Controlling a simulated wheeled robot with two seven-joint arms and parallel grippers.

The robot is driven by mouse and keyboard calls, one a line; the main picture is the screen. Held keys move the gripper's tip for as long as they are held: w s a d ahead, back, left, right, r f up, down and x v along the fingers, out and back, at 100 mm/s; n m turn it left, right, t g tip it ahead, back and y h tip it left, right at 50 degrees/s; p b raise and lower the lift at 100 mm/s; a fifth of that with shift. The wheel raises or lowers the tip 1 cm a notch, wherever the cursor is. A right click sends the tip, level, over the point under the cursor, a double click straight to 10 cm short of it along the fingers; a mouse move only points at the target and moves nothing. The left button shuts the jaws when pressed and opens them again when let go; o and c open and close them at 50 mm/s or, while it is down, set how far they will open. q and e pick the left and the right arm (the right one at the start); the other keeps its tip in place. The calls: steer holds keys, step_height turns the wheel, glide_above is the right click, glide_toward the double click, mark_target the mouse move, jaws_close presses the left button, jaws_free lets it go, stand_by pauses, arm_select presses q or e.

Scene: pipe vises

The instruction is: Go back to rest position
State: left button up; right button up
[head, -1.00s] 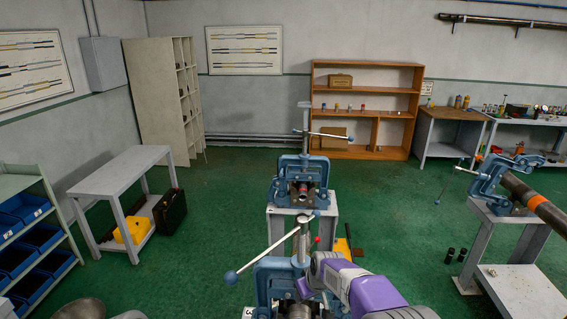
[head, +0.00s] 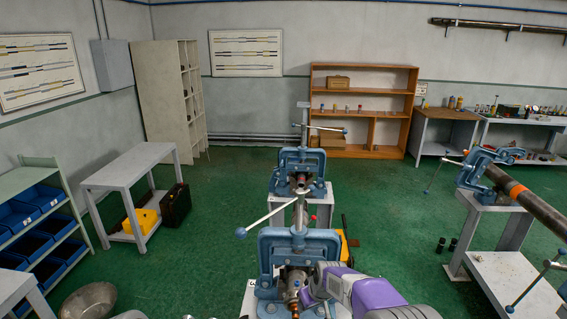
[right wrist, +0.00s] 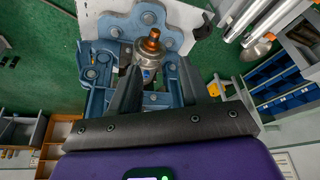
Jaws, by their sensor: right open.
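The near blue pipe vise (head: 328,243) stands on a grey stand at the lower middle of the head view, its long handle reaching left. A short pipe with a copper-coloured end (head: 294,288) shows at its front. My right gripper (head: 306,294), on a purple arm, is beside this pipe end. In the right wrist view my right gripper (right wrist: 160,88) is open. The metal pipe piece with its copper tip (right wrist: 152,42) shows beyond and between the fingers, with the blue vise (right wrist: 93,75) around it. I cannot tell whether the fingers touch it. My left gripper is not in view.
A second blue vise (head: 316,160) stands behind. A third vise (head: 484,170) at right holds a long pipe with an orange band (head: 537,208). A grey table (head: 130,162) and a blue-bin rack (head: 45,225) stand left. A metal bowl (head: 90,300) is lower left. Green floor is open between.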

step_height(320, 180, down, 11)
steer(key=d+m+g+b, duration=0.1)
steer(key=d+b, duration=0.1)
steer(key=s+d+f+m+g+b, duration=0.25)
steer(key=s+f+b, duration=0.35)
steer(key=s+f, duration=0.9)
arm_select(q)
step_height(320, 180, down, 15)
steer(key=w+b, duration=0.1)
steer(key=b, duration=0.5)
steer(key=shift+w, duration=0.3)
arm_select(e)
steer(key=s+a+f+m+y, duration=0.2)
steer(key=s+f+m, duration=0.2)
steer(key=s+f, duration=0.8)
steer(key=shift+s+a+f, duration=0.15)
steer(key=shift+s+a, duration=0.1)
steer(key=shift+s, duration=0.9)
